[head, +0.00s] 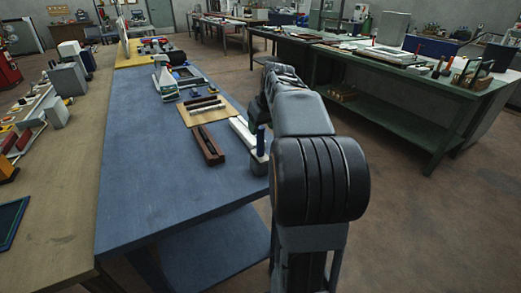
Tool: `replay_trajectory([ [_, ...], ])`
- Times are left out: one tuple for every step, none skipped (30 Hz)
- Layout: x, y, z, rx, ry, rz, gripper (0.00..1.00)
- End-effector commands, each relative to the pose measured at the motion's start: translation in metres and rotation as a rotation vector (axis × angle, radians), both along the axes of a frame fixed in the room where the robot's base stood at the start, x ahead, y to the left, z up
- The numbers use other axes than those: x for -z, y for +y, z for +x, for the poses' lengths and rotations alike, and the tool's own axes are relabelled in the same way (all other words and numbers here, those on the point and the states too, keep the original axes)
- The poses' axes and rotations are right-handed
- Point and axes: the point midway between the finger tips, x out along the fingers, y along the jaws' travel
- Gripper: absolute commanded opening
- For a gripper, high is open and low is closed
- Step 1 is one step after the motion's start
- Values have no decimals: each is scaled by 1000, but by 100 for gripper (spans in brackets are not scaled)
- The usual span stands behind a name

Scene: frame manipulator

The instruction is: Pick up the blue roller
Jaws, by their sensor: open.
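A small upright blue cylinder (261,141) stands at the right edge of the blue-topped bench (150,175), above a grey block or cup (258,166). It may be the blue roller, but it is too small to be sure. My arm reaches forward along the bench's right side. The dark end of my gripper (257,117) shows only in part, just above the blue cylinder and left of my arm. My gripper is open. Its fingertips are mostly hidden, and I cannot tell whether they touch or surround the cylinder.
A brown wooden block (203,145) and a white bar (243,134) lie left of the cylinder. A tan board (207,118) with bars on it and a white-green bottle (164,79) are farther back. The bench's front left is bare. A green bench (400,98) stands to the right.

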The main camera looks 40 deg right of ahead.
Motion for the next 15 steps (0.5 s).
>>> replay_trajectory([
  [5, 0, 1, 0, 2, 1, 58],
  [9, 0, 2, -1, 3, 2, 58],
  [15, -1, 3, 0, 4, 3, 58],
  [19, -1, 4, 0, 4, 3, 58],
  [23, -1, 5, 0, 4, 3, 58],
  [29, -2, 6, 0, 3, 3, 58],
  [33, -2, 7, 0, 3, 3, 58],
  [36, -2, 9, 0, 4, 4, 58],
  [40, -2, 10, 0, 3, 3, 58],
  [42, -2, 12, -1, 2, 2, 58],
  [44, -2, 13, -1, 2, 2, 58],
  [46, -2, 13, 0, 2, 1, 58],
  [47, -2, 14, 0, 2, 1, 58],
  [48, -2, 14, 0, 1, 1, 58],
  [48, -3, 15, 0, 1, 1, 58],
])
